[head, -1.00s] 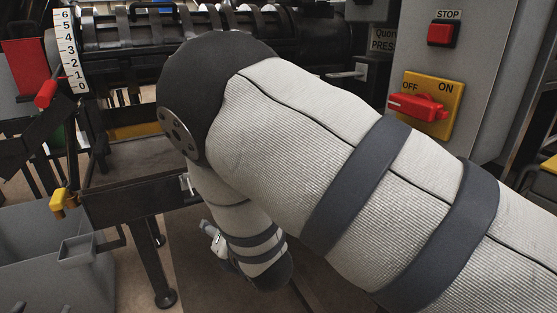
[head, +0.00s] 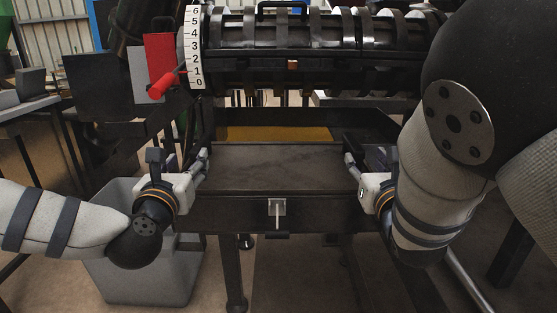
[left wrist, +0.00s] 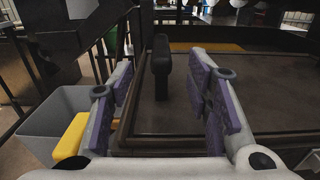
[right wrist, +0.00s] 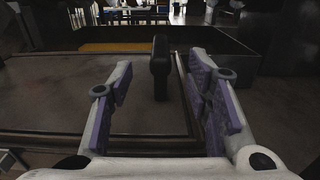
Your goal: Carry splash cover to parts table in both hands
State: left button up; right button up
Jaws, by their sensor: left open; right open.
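A flat dark panel (head: 275,168), which looks like the splash cover, lies level in front of the press. A black upright handle stands by its edge in the left wrist view (left wrist: 161,68), and another in the right wrist view (right wrist: 160,66). My left gripper (head: 204,160) is open at the panel's left side, its fingers either side of the handle's line. My right gripper (head: 350,163) is open at the right side in the same way. Both handles appear ahead of the fingertips, and I see no contact. Both grippers are empty.
The black press (head: 300,60) stands behind the panel, with a number scale (head: 194,48) and red lever (head: 166,84). A grey bin (head: 150,275) is below my left arm. A table (head: 25,115) with grey boxes, possibly the parts table, is at far left.

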aim_at(201, 141)
pick_arm(q)
jog(key=w, duration=1.1)
jog(key=shift+w+d, duration=0.1)
pick_arm(e)
jog(key=w, duration=1.1)
jog(key=shift+w+f, duration=0.1)
pick_arm(q)
jog(key=shift+c, duration=0.6)
pick_arm(e)
jog(key=shift+c, duration=0.6)
pick_arm(q)
grip_shut()
pick_arm(e)
grip_shut()
